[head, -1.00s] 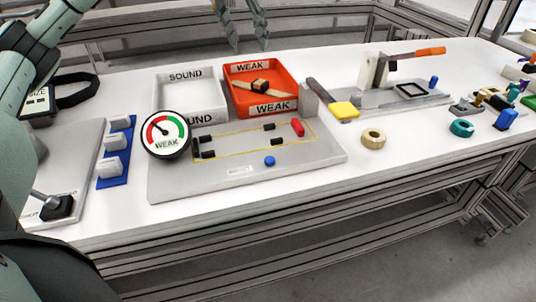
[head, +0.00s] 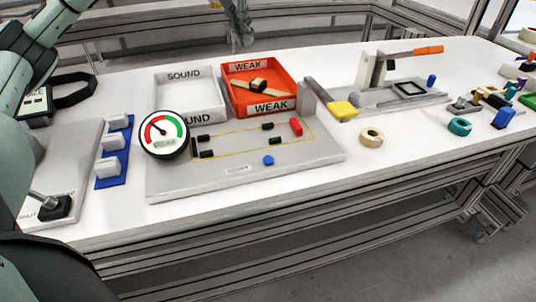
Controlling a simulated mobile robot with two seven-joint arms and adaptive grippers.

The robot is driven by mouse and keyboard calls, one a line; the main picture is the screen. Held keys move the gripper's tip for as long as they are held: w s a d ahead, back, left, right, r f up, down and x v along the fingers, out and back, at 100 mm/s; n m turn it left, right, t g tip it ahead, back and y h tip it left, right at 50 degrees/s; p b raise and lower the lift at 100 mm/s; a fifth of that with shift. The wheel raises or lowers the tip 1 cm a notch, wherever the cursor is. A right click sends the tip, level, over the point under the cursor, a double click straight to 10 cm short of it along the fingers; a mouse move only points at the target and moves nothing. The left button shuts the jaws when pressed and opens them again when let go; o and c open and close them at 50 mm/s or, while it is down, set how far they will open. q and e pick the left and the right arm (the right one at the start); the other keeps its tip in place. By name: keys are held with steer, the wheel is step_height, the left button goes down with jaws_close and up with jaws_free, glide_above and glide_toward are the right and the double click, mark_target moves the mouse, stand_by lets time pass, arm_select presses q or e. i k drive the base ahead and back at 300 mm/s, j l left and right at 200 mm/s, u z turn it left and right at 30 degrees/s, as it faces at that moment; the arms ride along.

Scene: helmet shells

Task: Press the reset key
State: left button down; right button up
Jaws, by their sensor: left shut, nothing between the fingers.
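The grey test plate (head: 215,181) lies on the white table with a yellow outline and several black blocks on it. A round blue button (head: 268,160) stands near its front edge, beside a small white label (head: 238,168) too small to read surely. My right gripper is out of view.
Behind the plate are a white SOUND tray (head: 186,73) and an orange WEAK tray (head: 262,66) holding a wooden piece (head: 258,84). A yellow-ended lever (head: 342,108) is at right, near a tan ring (head: 371,136). Blue-based switches (head: 112,170) are at left.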

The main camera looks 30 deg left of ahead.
mark_target(267, 159)
steer(key=k+l, duration=0.85)
